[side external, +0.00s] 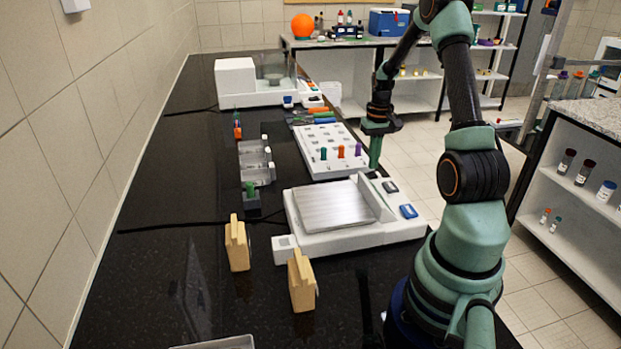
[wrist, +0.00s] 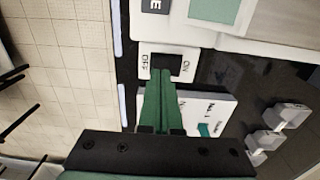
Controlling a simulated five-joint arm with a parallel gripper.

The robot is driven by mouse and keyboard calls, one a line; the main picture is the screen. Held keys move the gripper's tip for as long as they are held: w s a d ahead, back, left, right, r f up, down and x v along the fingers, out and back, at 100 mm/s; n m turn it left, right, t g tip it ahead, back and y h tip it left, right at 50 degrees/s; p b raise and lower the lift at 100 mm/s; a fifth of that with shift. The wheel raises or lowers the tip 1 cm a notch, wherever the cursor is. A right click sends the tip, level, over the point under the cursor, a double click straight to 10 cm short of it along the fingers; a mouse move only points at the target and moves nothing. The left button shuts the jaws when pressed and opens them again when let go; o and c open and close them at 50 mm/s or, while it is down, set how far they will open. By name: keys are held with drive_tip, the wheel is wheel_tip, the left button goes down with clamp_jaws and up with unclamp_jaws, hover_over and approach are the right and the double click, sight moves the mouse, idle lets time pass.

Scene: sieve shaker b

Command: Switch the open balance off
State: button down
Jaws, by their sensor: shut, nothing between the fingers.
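The open balance (side external: 320,240) is a white unit with a bare square steel pan (side external: 335,206), in the middle of the dark bench. In the wrist view, its black rocker switch (wrist: 176,62) sits in a white housing, with OFF lettered on the left and ON on the right. My gripper (wrist: 161,72) is shut and empty, its green fingertips at the near edge of the rocker, covering part of it. I cannot tell whether they touch it, or which way the rocker is tipped. In the side view, my gripper (side external: 375,166) points down at the balance's far right corner.
A white tube rack (side external: 322,168) with several coloured tubes stands just behind the balance, close to my fingers. Two wooden blocks (side external: 238,245) (side external: 301,282) stand in front and left. An enclosed balance (side external: 240,85) stands at the far end. The bench's front left is mostly clear.

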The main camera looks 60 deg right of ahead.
sight(370, 175)
drive_tip(key=shift+f, duration=1.05)
idle(0.4)
drive_tip(key=shift+r, duration=3.55)
drive_tip(key=w+a+r+n+t+h, duration=0.1)
drive_tip(key=w+a+r+n, duration=0.15)
drive_tip(key=a+r, duration=0.45)
drive_tip(key=w+a+r+n+t, duration=0.1)
drive_tip(key=w+a+r+n, duration=0.15)
drive_tip(key=a, duration=0.75)
drive_tip(key=s+a+r+n+t, duration=0.1)
drive_tip(key=s+a+r+n, duration=0.1)
drive_tip(key=a, duration=0.6)
drive_tip(key=s+a+r+n+t+y, duration=0.1)
drive_tip(key=s+a+r+n+t, duration=0.1)
drive_tip(key=a, duration=0.7)
drive_tip(key=shift+r+t, duration=0.15)
drive_tip(key=shift+t, duration=0.15)
